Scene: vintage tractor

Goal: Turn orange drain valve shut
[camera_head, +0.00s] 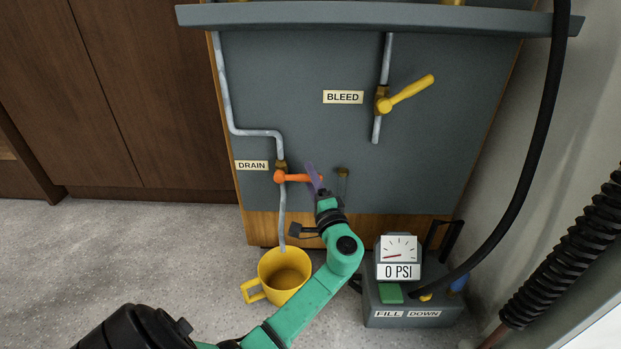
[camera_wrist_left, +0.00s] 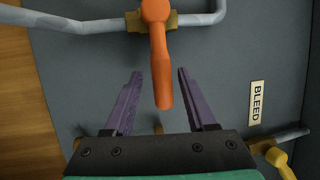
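The orange drain valve handle (camera_head: 298,178) sits on a brass fitting on the pipe beside the DRAIN label (camera_head: 252,165). The handle lies crosswise to the vertical pipe and points right. My left gripper (camera_head: 316,176), with purple fingers, is at the handle's free end. In the left wrist view the gripper (camera_wrist_left: 159,73) is open, and the orange handle (camera_wrist_left: 160,65) reaches in between its fingertips, with a gap on each side. The far part of the handle is partly hidden by the fingers in the head view. My right gripper is not in view.
A yellow mug (camera_head: 262,275) stands on the floor under the drain pipe (camera_head: 282,215). A yellow bleed valve handle (camera_head: 410,90) is up right on the panel. A pump box (camera_head: 418,312) with a 0 PSI gauge (camera_head: 398,252) stands right of my arm. A black hose (camera_head: 535,150) hangs at right.

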